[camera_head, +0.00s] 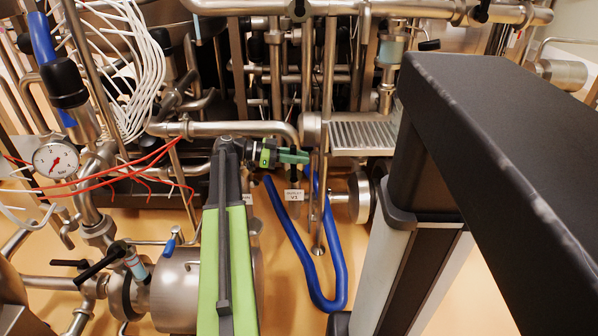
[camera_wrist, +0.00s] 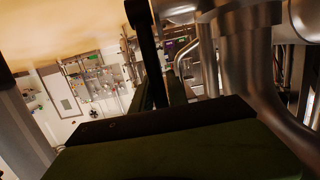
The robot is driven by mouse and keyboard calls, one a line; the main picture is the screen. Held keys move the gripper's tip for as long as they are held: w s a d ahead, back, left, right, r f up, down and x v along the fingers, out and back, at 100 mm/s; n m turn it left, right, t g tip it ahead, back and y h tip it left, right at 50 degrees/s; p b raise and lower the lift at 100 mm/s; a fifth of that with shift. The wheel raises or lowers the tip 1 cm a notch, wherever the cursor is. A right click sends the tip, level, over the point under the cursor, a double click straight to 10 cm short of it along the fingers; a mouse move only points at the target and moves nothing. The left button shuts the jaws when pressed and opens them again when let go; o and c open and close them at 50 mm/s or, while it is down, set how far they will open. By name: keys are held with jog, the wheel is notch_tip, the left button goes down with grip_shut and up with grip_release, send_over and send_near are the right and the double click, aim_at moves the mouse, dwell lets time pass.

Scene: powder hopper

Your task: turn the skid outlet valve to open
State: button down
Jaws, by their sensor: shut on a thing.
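The skid outlet valve has a green handle (camera_head: 293,157), lying roughly level in the head view, just above a white tag (camera_head: 293,195) reading OUTLET V1. My gripper (camera_head: 272,154), at the end of my green and black arm, is shut on the left part of this handle. The valve body behind it is mostly hidden by the gripper and pipes. In the wrist view the dark gripper parts fill the middle, and the handle cannot be made out there.
Steel pipework (camera_head: 215,129) crowds close behind and above my gripper. A blue hose (camera_head: 295,240) loops below the tag. A pressure gauge (camera_head: 56,160) with thin red tubes is at left. A black-levered valve (camera_head: 100,264) is lower left. A grated metal step (camera_head: 365,134) is right.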

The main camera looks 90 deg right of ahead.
jog(key=shift+w+r+g+b, duration=0.25)
jog(key=shift+g+b, duration=0.4)
jog(key=shift+b, duration=0.25)
jog(key=shift+w+r+g+b, duration=0.1)
jog(key=shift+w+g+b, duration=0.1)
jog(key=shift+g+b, duration=0.55)
jog(key=shift+w, duration=0.15)
dwell(0.4)
jog(key=c, duration=1.3)
grip_release()
jog(key=w, duration=0.7)
jog(key=shift+w+a, duration=0.25)
jog(key=shift+a, duration=0.05)
jog(key=shift+f, duration=0.1)
